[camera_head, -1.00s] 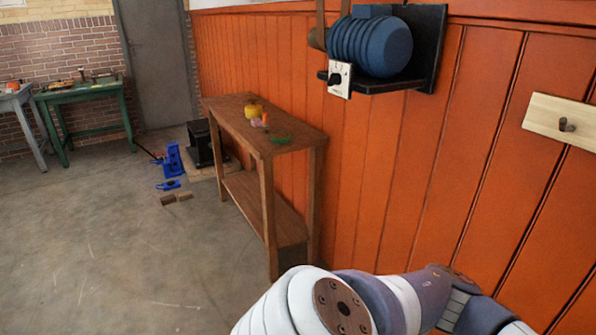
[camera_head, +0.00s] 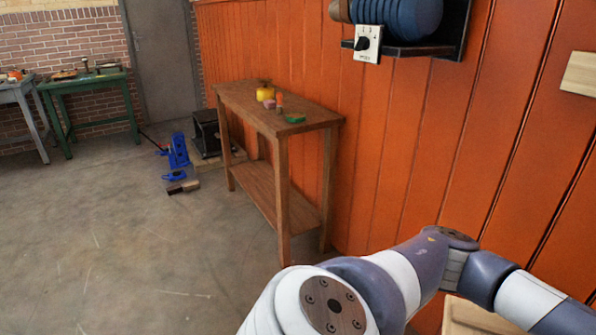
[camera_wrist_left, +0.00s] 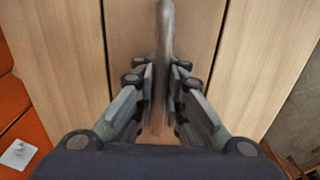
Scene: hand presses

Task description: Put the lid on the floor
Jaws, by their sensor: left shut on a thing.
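The lid (camera_wrist_left: 65,50), a pale wooden panel of joined boards, fills much of the left wrist view. A brown upright handle (camera_wrist_left: 164,35) runs along its middle board. My left gripper (camera_wrist_left: 164,78) is shut on this handle, with one finger on each side. In the head view a pale wooden panel (camera_head: 472,318), seemingly the same lid, shows partly at the bottom edge below my arm. The gripper itself is hidden there. My right gripper is in neither view.
A wooden side table (camera_head: 262,108) with small items stands against the orange wall (camera_head: 400,150). Blue tools (camera_head: 178,152), wooden blocks (camera_head: 184,187) and a black box (camera_head: 207,130) are on the floor beyond. The grey floor (camera_head: 110,240) at left is clear.

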